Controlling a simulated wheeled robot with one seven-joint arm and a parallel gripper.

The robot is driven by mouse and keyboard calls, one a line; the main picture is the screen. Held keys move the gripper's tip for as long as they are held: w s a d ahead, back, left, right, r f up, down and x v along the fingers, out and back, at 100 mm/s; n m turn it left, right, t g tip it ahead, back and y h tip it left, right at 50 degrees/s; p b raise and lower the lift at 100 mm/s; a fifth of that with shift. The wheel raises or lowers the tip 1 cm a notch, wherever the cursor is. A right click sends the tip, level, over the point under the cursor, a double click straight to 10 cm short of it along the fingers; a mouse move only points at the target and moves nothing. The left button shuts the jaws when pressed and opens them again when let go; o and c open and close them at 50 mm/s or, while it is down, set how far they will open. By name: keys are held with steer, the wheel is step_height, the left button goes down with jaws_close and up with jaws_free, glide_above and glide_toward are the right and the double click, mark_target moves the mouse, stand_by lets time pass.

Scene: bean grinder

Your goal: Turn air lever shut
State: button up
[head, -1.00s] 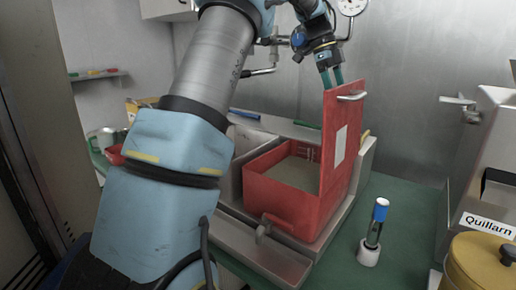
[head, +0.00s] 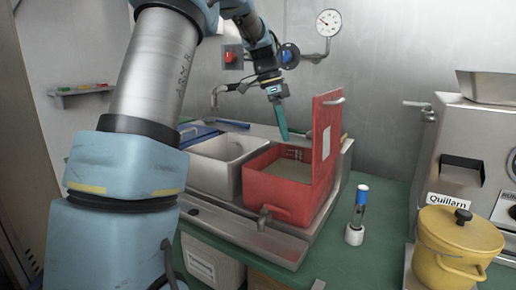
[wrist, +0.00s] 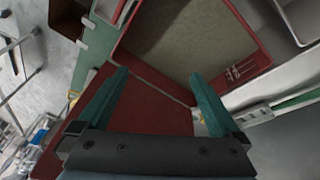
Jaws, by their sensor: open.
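I cannot clearly pick out the air lever. A small lever-like tap (head: 419,104) sticks out from the left side of the steel machine in the head view. A blue round fitting (head: 288,57) shows at the back wall beside my wrist, near the gauge pipe; I cannot tell whether it is a lever. My gripper (head: 281,122) points down above the back of the red bin (head: 272,184), left of its upright red lid (head: 327,140). In the wrist view my gripper (wrist: 159,76) has its teal fingers spread with nothing held between them.
A pressure gauge (head: 328,22) and a red knob (head: 232,55) are on the back wall. A steel basin (head: 215,165) adjoins the red bin.

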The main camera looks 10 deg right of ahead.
steer(key=s+a+f+n+t, duration=0.1)
steer(key=s+a+f+n, duration=0.1)
steer(key=a+f+n, duration=0.2)
steer(key=shift+a+n, duration=0.3)
steer(key=shift+a, duration=0.85)
